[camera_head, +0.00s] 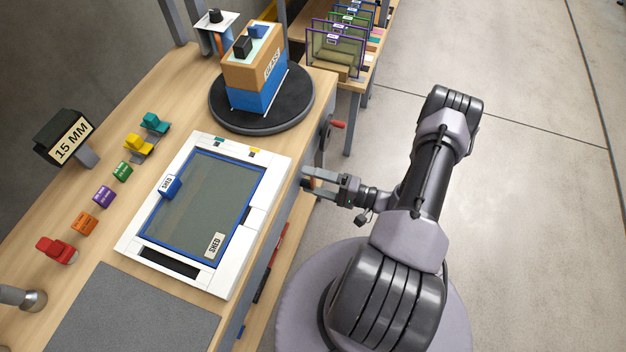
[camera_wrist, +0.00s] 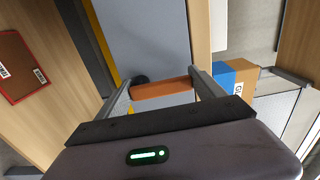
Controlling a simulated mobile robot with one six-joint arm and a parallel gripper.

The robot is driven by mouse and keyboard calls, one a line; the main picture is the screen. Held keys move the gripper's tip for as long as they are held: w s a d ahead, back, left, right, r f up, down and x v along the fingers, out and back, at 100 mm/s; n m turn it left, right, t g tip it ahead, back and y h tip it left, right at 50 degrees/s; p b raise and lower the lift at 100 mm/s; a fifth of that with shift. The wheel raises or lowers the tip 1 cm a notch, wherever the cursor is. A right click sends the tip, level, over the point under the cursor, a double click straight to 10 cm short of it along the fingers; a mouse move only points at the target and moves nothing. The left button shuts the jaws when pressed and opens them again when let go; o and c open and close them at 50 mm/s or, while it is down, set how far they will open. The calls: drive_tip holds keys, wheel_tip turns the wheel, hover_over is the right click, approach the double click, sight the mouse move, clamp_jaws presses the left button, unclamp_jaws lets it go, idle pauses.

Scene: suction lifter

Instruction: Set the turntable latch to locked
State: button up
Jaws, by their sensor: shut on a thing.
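The turntable (camera_head: 222,113) is a round dark disc at the back of the bench. A cardboard box with a blue lower part (camera_head: 255,88) stands on it. My gripper (camera_head: 312,184) is at the bench's front side, below and in front of the turntable. In the wrist view my gripper (camera_wrist: 160,88) is shut on an orange bar-like handle (camera_wrist: 162,89), which spans between the two fingers. A dark round knob (camera_wrist: 140,79) shows just behind it. I cannot tell from the frames whether this handle is the latch or how it is set.
A red-handled crank (camera_head: 337,124) sticks out from the bench front near the turntable. A white frame (camera_head: 272,165) with a blue-edged glass pane lies on the bench. Several coloured blocks line the left side. Open floor (camera_head: 530,150) lies to the right.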

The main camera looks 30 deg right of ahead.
drive_tip(key=o, duration=2.1)
drive_tip(key=shift+c, duration=0.2)
drive_tip(key=p+v, duration=0.2)
drive_tip(key=v, duration=1.5)
drive_tip(key=shift+s+p, duration=0.15)
drive_tip(key=shift+p, duration=0.15)
drive_tip(key=shift+d, duration=0.1)
